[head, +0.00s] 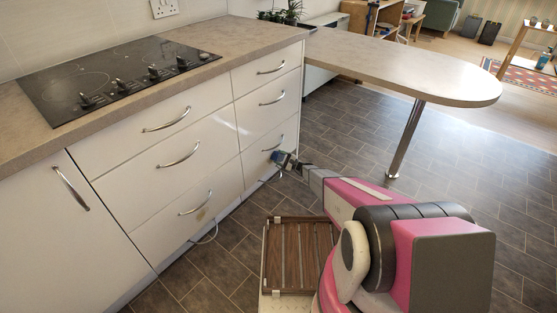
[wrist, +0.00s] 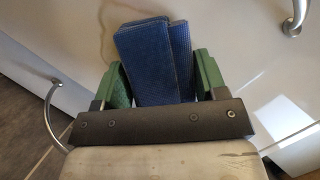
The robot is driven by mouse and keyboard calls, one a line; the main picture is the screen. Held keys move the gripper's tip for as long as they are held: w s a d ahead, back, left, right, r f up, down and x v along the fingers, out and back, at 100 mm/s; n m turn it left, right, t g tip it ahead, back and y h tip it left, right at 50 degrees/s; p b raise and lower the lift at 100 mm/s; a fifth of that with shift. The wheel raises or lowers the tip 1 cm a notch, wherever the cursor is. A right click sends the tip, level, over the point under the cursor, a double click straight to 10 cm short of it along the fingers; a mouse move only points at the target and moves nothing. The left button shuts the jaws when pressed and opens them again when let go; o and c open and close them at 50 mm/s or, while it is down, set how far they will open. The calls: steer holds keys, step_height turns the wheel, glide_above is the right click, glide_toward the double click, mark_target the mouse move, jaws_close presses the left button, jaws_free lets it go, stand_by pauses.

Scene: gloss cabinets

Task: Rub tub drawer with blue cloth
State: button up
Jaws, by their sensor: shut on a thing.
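My gripper (head: 288,162) is shut on a folded blue cloth (wrist: 148,62), with the green fingers on either side of it in the wrist view. In the head view the cloth (head: 277,157) is a small blue patch in front of the bottom drawer (head: 254,164) of the right-hand column. Whether it touches the front is unclear. The drawers are glossy white and look shut. No label shows which one is the tub drawer.
A hob (head: 118,75) is set in the counter above. Curved metal handles (head: 194,203) stick out from the drawers. A rounded worktop (head: 430,75) on a metal leg (head: 406,138) stands to the right. Tiled floor (head: 240,235) lies open before the drawers.

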mark_target(275, 161)
steer(key=shift+w+d, duration=0.6)
steer(key=shift+w, duration=0.15)
steer(key=shift+w+d, duration=0.55)
steer(key=shift+w, duration=0.2)
steer(key=shift+a, duration=0.1)
steer(key=shift+s+a, duration=0.75)
steer(key=shift+s, duration=0.35)
steer(key=shift+s+a, duration=0.8)
steer(key=shift+s, duration=0.25)
steer(key=shift+s+a, duration=0.75)
steer(key=shift+s, duration=0.35)
steer(key=shift+s+a, duration=1.35)
steer(key=shift+s, duration=0.15)
steer(key=shift+s+d, duration=0.1)
steer(key=shift+s+d, duration=0.9)
steer(key=shift+d, duration=0.25)
steer(key=shift+s+d, duration=0.85)
steer(key=shift+d, duration=0.3)
